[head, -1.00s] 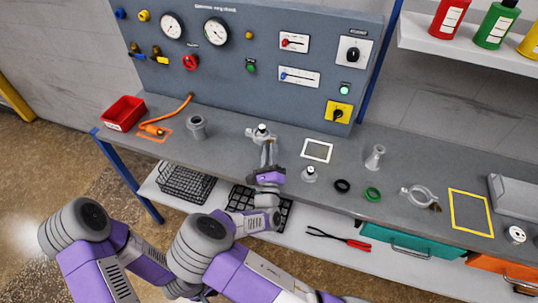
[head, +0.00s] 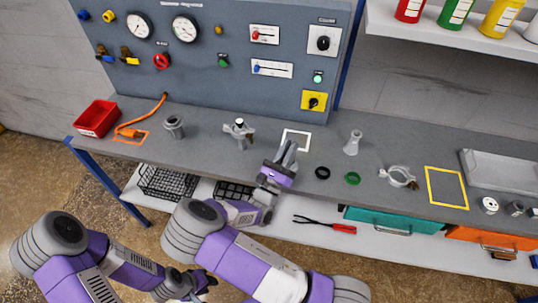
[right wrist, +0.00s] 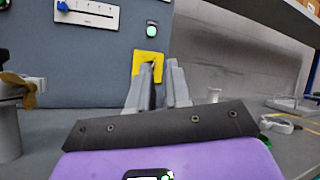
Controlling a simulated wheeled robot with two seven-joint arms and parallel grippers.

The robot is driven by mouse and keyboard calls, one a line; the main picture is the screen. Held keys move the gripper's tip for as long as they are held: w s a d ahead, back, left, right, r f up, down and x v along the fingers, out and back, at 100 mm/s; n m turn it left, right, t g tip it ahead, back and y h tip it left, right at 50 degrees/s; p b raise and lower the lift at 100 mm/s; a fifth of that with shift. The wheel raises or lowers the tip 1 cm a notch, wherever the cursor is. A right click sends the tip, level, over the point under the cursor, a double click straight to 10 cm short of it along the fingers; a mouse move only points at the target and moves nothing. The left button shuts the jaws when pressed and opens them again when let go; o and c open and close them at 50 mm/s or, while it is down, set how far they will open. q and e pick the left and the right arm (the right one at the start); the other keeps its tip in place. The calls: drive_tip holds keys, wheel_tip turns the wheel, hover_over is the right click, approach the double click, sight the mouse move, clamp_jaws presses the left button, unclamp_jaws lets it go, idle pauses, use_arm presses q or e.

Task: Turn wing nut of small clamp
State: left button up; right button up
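The small clamp (head: 240,131) sits on a grey fitting on the bench, left of my right gripper. Its brass wing nut (right wrist: 18,82) shows at the left edge of the right wrist view, apart from the fingers. My right gripper (head: 287,152) is above the bench near the white-framed square. In the right wrist view its two grey fingers (right wrist: 163,85) stand a little apart, with nothing clearly between them. My left gripper (head: 204,281) is low in front of the bench; its finger opening is unclear.
A larger clamp (head: 399,176), a black ring (head: 322,172), a green ring (head: 352,179) and a conical fitting (head: 353,142) stand to the right. A grey pipe piece (head: 174,126) and a red bin (head: 97,118) are left. The control panel (head: 210,60) rises behind.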

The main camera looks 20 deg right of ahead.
drive_tip(key=s+d+m+g+h+p, duration=0.1)
drive_tip(key=s+d+m+g, duration=0.2)
drive_tip(key=d+g, duration=0.3)
drive_tip(key=s+d+m+g+h+p, duration=0.1)
drive_tip(key=s+d+m+g, duration=0.3)
drive_tip(key=d, duration=0.8)
drive_tip(key=shift+s+d+m+g, duration=0.15)
drive_tip(key=shift+s+m+g, duration=0.15)
drive_tip(key=shift+s+g, duration=0.5)
drive_tip(key=shift+w+r, duration=0.1)
drive_tip(key=shift+w, duration=0.15)
